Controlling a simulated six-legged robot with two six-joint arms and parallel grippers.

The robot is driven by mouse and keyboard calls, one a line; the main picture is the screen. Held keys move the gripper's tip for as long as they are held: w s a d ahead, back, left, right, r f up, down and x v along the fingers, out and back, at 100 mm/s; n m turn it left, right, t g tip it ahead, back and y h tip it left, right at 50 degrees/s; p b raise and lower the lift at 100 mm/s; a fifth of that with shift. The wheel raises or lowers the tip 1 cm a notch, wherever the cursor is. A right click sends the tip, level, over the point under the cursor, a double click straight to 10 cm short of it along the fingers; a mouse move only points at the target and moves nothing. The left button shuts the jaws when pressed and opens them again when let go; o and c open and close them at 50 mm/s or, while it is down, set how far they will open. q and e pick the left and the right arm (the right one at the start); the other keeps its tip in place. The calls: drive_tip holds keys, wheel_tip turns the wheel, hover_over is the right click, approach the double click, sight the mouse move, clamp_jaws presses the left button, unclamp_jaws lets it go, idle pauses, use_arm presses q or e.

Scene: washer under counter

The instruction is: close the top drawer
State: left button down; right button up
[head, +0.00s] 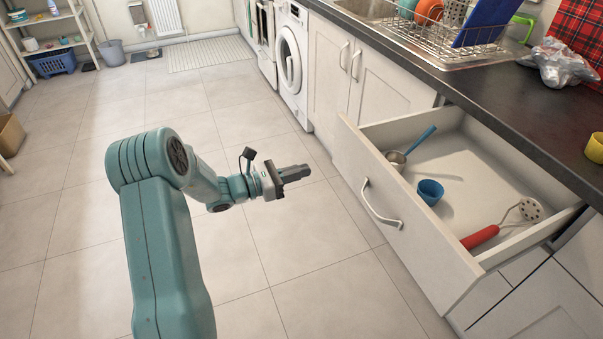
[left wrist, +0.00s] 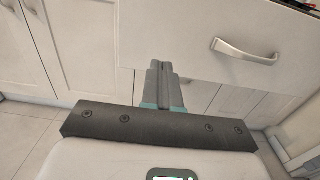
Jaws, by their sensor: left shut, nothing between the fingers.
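The top drawer (head: 410,219) is white and stands far open below the dark counter in the head view. Its front has a curved metal handle (head: 378,208). Inside lie a ladle with a blue handle (head: 422,139), a small blue cup (head: 430,191) and a red-handled utensil (head: 480,237). My left gripper (head: 306,170) is shut and empty, in the air left of the drawer front, apart from it. The left wrist view shows the shut fingers (left wrist: 161,70) pointing at the white fronts, with the drawer handle (left wrist: 245,52) up and to the right. My right gripper is out of view.
The counter (head: 480,85) carries a dish rack (head: 447,40), a crumpled bag (head: 562,64) and a yellow cup (head: 595,147). A washer (head: 291,62) stands beyond the cabinet doors (head: 372,80). A shelf with a blue basket (head: 53,64) is at far left. The tiled floor is largely clear.

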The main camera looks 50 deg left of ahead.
sight(347, 159)
use_arm(q)
drive_tip(key=x, duration=1)
drive_tip(key=shift+w+d+b, duration=0.1)
drive_tip(key=shift+b, duration=0.2)
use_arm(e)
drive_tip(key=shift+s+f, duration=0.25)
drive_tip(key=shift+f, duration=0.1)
use_arm(q)
drive_tip(key=shift+w, duration=0.15)
